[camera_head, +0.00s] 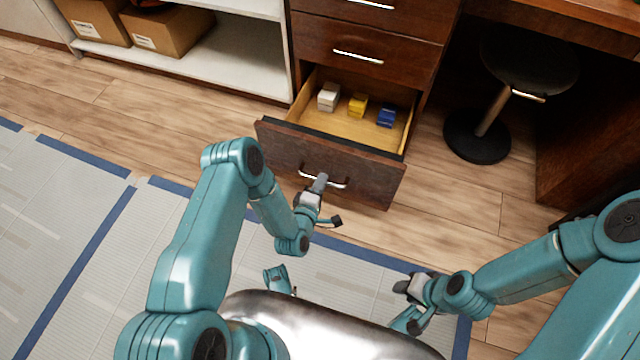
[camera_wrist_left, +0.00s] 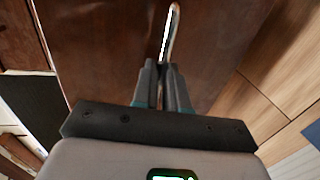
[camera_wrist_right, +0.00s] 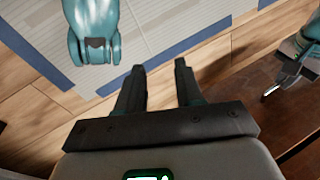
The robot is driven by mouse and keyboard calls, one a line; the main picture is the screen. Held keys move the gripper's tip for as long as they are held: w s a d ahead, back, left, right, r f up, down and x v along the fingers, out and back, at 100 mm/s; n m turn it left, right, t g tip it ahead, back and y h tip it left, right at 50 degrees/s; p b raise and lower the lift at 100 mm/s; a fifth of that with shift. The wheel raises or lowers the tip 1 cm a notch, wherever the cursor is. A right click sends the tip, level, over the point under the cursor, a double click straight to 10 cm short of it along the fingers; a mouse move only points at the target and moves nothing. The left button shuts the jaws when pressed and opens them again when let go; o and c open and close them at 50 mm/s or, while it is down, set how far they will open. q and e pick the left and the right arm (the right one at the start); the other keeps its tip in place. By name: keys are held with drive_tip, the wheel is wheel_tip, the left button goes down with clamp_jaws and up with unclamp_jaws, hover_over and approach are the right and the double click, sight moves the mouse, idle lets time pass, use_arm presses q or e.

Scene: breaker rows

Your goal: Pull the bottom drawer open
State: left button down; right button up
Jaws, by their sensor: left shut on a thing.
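The bottom drawer (camera_head: 280,146) of the dark wooden desk is pulled well out, its inside showing. Its metal bar handle (camera_head: 338,184) is on the front panel. My left gripper (camera_head: 319,183) is shut on the handle; in the left wrist view the handle (camera_wrist_left: 171,35) runs up from between the closed fingers (camera_wrist_left: 165,75). Inside the drawer stand a white box (camera_head: 328,97), a yellow box (camera_head: 358,105) and a blue box (camera_head: 386,116). My right gripper (camera_head: 405,287) is away from the drawer at lower right; the right wrist view shows its fingers (camera_wrist_right: 163,75) apart with nothing between them.
Two closed drawers (camera_head: 350,45) are above the open one. A black stool (camera_head: 480,137) stands right of it under the desk. A white shelf (camera_head: 235,65) with cardboard boxes (camera_head: 165,30) is at left. Wood floor and a taped grey mat (camera_head: 100,250) lie in front.

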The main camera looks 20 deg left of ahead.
use_arm(q)
drive_tip(key=c, duration=1.2)
unclamp_jaws()
drive_tip(key=shift+w, duration=0.1)
drive_tip(key=p+v, duration=0.5)
drive_tip(key=v, duration=1.1)
